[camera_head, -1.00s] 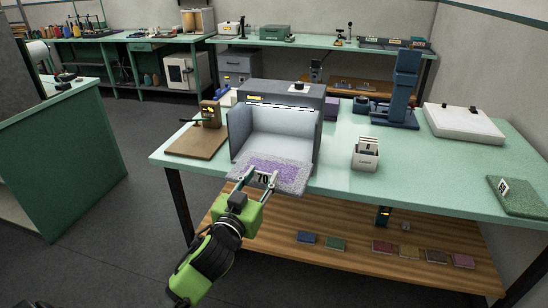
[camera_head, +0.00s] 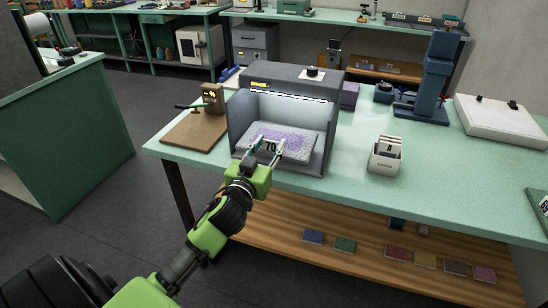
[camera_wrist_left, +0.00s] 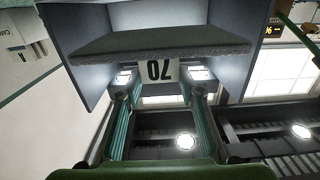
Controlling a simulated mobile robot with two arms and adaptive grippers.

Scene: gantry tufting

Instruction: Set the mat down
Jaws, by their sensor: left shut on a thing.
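The mat (camera_head: 290,142) is a grey tufted square with a purple patch and a white tag reading 70 at its front edge. It is inside the open-fronted grey light booth (camera_head: 240,118), near its floor; I cannot tell whether it touches the floor. My left gripper (camera_head: 267,156) is shut on the mat's front edge by the tag. In the left wrist view the mat's dark edge (camera_wrist_left: 160,42) spans the booth opening, with the tag between the fingers (camera_wrist_left: 158,88). My right gripper is not in view.
A brown board with a small stand (camera_head: 195,133) is left of the booth. A white card box (camera_head: 385,158) is to the right, with clear green tabletop (camera_head: 350,150) between. A blue press (camera_head: 430,85) and white light box (camera_head: 500,122) stand further right.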

